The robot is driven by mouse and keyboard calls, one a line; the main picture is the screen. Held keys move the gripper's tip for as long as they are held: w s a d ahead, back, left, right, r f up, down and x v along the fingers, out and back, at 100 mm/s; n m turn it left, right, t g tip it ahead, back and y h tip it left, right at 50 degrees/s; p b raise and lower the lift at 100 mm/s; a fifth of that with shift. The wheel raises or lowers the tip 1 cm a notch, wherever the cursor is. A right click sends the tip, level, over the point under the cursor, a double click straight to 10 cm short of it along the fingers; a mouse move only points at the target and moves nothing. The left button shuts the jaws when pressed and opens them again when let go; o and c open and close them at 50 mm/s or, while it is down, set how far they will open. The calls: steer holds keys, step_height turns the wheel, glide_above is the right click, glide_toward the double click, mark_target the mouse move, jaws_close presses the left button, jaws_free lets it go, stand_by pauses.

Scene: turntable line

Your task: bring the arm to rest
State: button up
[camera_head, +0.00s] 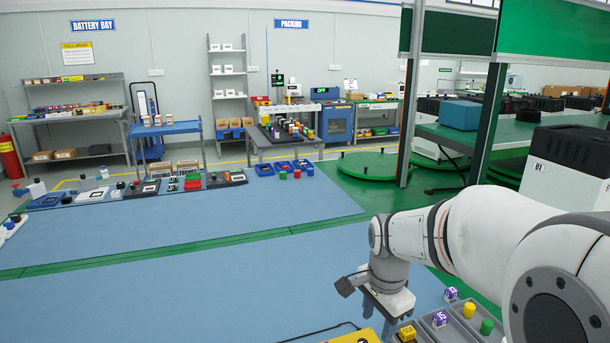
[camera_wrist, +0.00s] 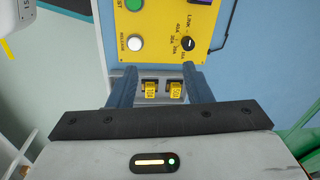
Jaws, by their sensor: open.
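My arm reaches in from the right in the head view, with my gripper (camera_head: 379,314) pointing down near the bottom edge. In the wrist view my gripper (camera_wrist: 159,76) has its two fingers wide apart. Two small yellow blocks (camera_wrist: 151,90) show between the fingers, in a grey tray below. I see no contact between the fingers and the blocks, and nothing is held. A yellow cube (camera_head: 407,333) also shows in the head view, beside the gripper in a grey tray (camera_head: 428,330).
A yellow control panel (camera_wrist: 155,50) with green and white buttons and a black knob lies past the fingertips. Purple cubes (camera_head: 440,320), a yellow cylinder (camera_head: 469,311) and a green cylinder (camera_head: 487,327) stand right of the gripper. The blue surface (camera_head: 180,290) to the left is largely clear.

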steer(key=s+r+n+t+p, duration=0.1)
steer(key=s+r+n+p, duration=0.2)
steer(key=s+n, duration=0.9)
step_height(320, 180, up, 3)
steer(key=shift+s+f+n+t, duration=0.1)
steer(key=shift+s+n+t, duration=0.2)
steer(key=shift+s, duration=0.55)
steer(key=shift+d, duration=0.1)
steer(key=shift+c, duration=0.2)
